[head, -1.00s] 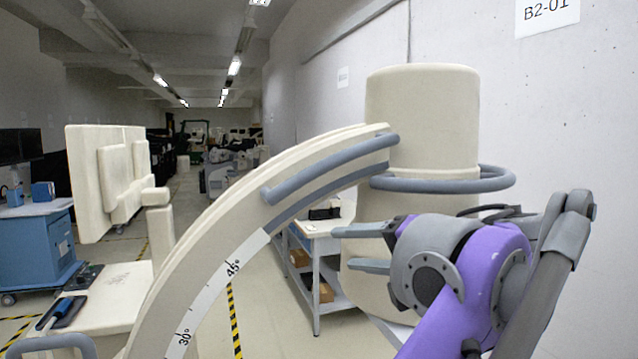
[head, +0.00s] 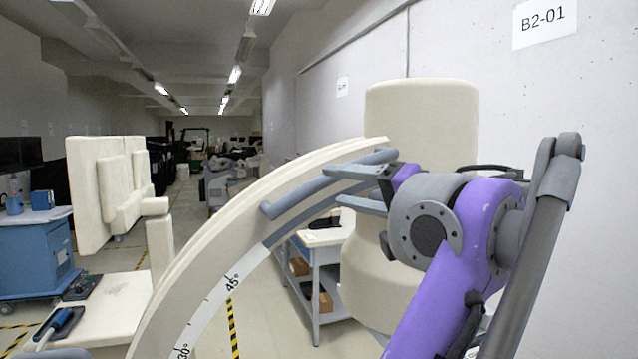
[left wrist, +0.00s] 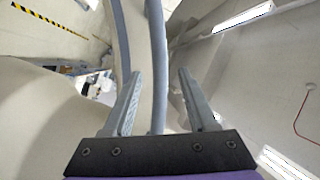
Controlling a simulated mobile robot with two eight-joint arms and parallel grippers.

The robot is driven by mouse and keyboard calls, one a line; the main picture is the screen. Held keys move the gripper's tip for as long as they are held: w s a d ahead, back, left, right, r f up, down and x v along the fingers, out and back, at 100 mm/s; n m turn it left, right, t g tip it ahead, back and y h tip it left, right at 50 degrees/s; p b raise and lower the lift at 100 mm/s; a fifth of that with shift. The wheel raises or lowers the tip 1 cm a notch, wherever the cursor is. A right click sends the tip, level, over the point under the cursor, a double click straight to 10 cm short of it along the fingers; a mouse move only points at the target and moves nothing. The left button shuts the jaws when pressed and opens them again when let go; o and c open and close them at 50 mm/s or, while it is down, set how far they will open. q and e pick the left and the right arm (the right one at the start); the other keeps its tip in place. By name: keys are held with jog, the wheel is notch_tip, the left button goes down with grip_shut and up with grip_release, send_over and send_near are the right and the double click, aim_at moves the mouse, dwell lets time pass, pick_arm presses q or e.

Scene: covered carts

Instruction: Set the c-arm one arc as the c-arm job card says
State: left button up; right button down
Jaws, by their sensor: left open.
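The c-arm's cream arc (head: 215,232) rises from lower left to upper right in the head view. A white scale strip on it shows marks at 45° and, partly cut off, 30°. A grey handle bar (head: 298,198) runs along the arc's upper part. My left gripper (head: 336,187), on the purple arm, is open at the bar's upper end. In the left wrist view the bar (left wrist: 156,65) passes between the open fingers (left wrist: 159,78); contact cannot be told. My right gripper is not in view. No readable job card shows.
A cream column (head: 420,125) stands behind the gripper, close to the right wall. A grey shelf trolley (head: 316,270) stands behind the arc. A blue cart (head: 35,258) is at left. A wall sign (head: 545,20) reads B2-01; a smaller sheet (head: 342,87) is unreadable.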

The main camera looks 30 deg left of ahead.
aim_at(325, 184)
pick_arm(q)
jog(key=shift+x, duration=2.9)
jog(key=shift+c, duration=0.2)
grip_shut()
